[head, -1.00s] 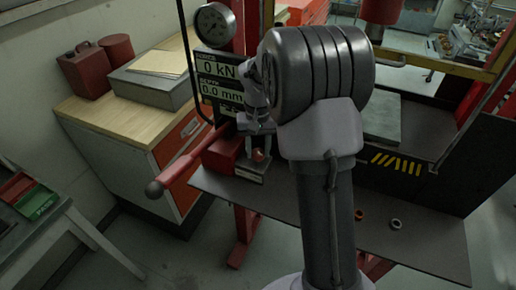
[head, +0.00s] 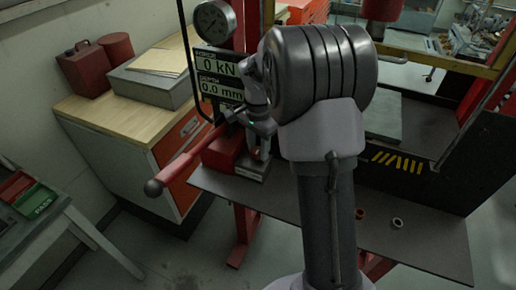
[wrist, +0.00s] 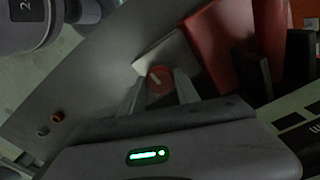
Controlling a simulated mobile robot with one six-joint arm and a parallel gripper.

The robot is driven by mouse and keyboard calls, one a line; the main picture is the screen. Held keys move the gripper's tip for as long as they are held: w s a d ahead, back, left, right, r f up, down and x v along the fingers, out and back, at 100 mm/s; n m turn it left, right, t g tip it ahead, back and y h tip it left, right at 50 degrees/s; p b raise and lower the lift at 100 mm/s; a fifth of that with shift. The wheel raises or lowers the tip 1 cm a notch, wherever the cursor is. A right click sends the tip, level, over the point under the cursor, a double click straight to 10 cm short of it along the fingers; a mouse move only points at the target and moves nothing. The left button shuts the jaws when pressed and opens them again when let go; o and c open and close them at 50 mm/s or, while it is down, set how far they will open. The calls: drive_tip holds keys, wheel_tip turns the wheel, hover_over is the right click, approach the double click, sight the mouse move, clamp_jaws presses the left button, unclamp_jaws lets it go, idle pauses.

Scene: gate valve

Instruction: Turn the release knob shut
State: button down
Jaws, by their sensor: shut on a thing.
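The release knob (wrist: 158,80) is a small round orange-red knob with a pale mark on its face. In the wrist view it sits between the two fingertips of my gripper (wrist: 160,88), which is shut on it. In the head view my gripper (head: 258,138) is at the red pump block (head: 224,150), and my arm and the fingers hide the knob there. The red pump lever (head: 180,168) with a dark ball end sticks out to the lower left of the block.
A display (head: 218,78) reading 0 kN and 0.0 mm stands behind the block, with a round gauge (head: 214,22) above. Two small rings (head: 398,222) lie on the grey shelf (head: 425,240). A wooden-topped cabinet (head: 120,105) stands at left.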

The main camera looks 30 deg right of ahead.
sight(258, 150)
drive_tip(key=shift+m, duration=0.5)
idle(0.3)
drive_tip(key=c, duration=0.9)
unclamp_jaws()
drive_tip(key=shift+d, duration=0.1)
wheel_tip(258, 150, up, 18)
drive_tip(key=p, duration=0.5)
drive_tip(key=shift+f, duration=0.25)
